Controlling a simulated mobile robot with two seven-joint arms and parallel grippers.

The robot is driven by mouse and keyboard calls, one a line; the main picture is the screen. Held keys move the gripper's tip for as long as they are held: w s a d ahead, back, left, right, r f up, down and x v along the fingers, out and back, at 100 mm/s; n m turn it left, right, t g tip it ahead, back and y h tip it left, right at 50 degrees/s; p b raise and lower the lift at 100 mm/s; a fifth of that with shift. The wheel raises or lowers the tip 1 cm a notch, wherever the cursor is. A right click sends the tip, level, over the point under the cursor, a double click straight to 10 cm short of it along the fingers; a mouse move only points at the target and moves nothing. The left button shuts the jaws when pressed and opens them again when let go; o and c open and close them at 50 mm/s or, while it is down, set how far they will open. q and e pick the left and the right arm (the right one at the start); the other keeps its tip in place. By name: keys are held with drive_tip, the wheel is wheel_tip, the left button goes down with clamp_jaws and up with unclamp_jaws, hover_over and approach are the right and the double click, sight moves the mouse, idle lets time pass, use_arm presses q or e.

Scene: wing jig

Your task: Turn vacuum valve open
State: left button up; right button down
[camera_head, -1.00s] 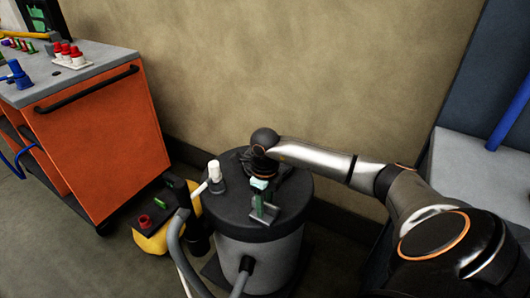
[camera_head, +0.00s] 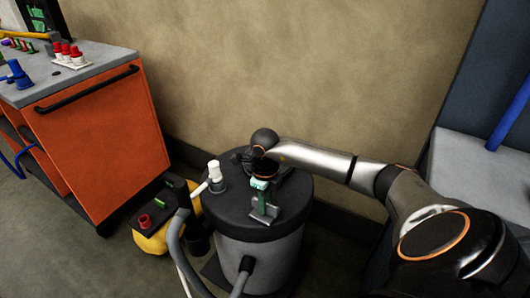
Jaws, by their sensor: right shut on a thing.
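The vacuum drum is a grey cylinder with a dark lid (camera_head: 233,203), standing on the floor at the middle of the head view. A small valve with a green handle (camera_head: 259,201) and a grey base stands on the lid. My right gripper (camera_head: 262,183) reaches over the lid from the right and points down. It is shut on the green handle. The gripper's dark body partly hides the back of the lid and the handle's top. The handle's exact angle is hard to tell. My left gripper is not in view.
A white-capped fitting (camera_head: 214,171) stands at the lid's left edge. A yellow unit (camera_head: 152,243) and grey hoses (camera_head: 176,238) are left of the drum. An orange cabinet (camera_head: 100,140) is further left. The wall (camera_head: 300,75) is close behind.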

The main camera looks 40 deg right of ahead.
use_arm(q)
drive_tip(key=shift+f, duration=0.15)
use_arm(e)
drive_tip(key=shift+n, duration=0.4)
drive_tip(key=shift+n+b, duration=0.45)
drive_tip(key=shift+n, duration=0.55)
drive_tip(key=n+b, duration=0.1)
drive_tip(key=n, duration=0.2)
drive_tip(key=shift+n, duration=0.3)
drive_tip(key=n+b, duration=0.1)
drive_tip(key=n, duration=0.2)
drive_tip(key=shift+n, duration=0.3)
drive_tip(key=n, duration=0.3)
drive_tip(key=shift+n+b, duration=0.3)
drive_tip(key=shift+b, duration=0.05)
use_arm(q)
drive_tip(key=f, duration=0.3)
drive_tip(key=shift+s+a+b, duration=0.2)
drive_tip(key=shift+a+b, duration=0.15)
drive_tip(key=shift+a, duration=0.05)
use_arm(e)
drive_tip(key=n, duration=0.4)
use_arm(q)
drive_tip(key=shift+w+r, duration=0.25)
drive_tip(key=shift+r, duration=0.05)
use_arm(e)
drive_tip(key=shift+n, duration=0.3)
